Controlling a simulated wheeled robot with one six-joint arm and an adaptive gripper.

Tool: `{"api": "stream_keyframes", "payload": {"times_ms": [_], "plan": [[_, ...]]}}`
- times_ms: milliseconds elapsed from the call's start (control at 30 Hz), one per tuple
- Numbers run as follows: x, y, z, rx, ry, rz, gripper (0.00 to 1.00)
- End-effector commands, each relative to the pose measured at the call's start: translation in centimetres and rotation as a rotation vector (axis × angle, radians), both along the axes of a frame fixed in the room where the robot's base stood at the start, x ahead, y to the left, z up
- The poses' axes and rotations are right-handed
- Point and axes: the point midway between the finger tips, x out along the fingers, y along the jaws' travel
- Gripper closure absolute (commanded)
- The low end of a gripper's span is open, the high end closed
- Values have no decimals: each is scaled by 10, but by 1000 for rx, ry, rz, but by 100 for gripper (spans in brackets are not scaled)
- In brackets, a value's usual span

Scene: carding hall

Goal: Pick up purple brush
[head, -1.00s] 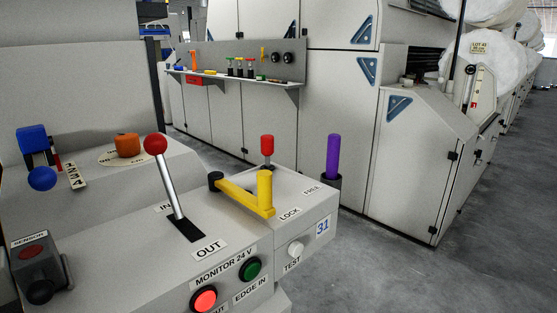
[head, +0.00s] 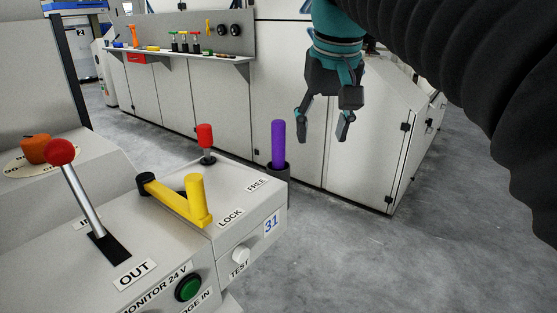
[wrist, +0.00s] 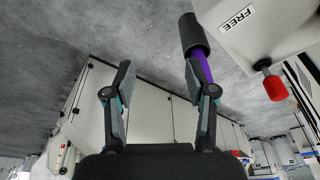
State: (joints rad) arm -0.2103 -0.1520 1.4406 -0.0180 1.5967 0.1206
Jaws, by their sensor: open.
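The purple brush (head: 278,143) stands upright with its lower end in a dark cup (head: 285,174) at the right rear side of the console. My gripper (head: 322,138) is open and empty, its fingers pointing down, to the right of the brush and apart from it. In the wrist view the brush (wrist: 204,68) shows behind the right finger of my gripper (wrist: 157,75), which hides part of it. The dark cup (wrist: 193,36) is at the top of that view.
The grey console (head: 240,220) holds a yellow handle (head: 178,203), a red-knobbed lever (head: 61,152) and a smaller red knob (head: 205,136). Grey cabinets (head: 225,110) stand behind. A shelf (head: 190,55) holds several small tools. The floor (head: 370,260) at right is clear.

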Motion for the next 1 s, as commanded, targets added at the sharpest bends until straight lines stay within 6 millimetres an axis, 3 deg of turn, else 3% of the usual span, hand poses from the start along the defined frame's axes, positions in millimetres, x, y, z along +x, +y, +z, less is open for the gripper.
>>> {"api": "stream_keyframes", "payload": {"times_ms": [33, 200, 500, 667, 1000], "plan": [[12, 9, 14, -2, 15, 7, 44], [34, 33, 49, -12, 70, 22, 44], [49, 58, 76, -26, 126, 35, 44], [50, 61, 70, -28, 134, 36, 44], [56, 61, 13, -28, 136, 34, 44]]}}
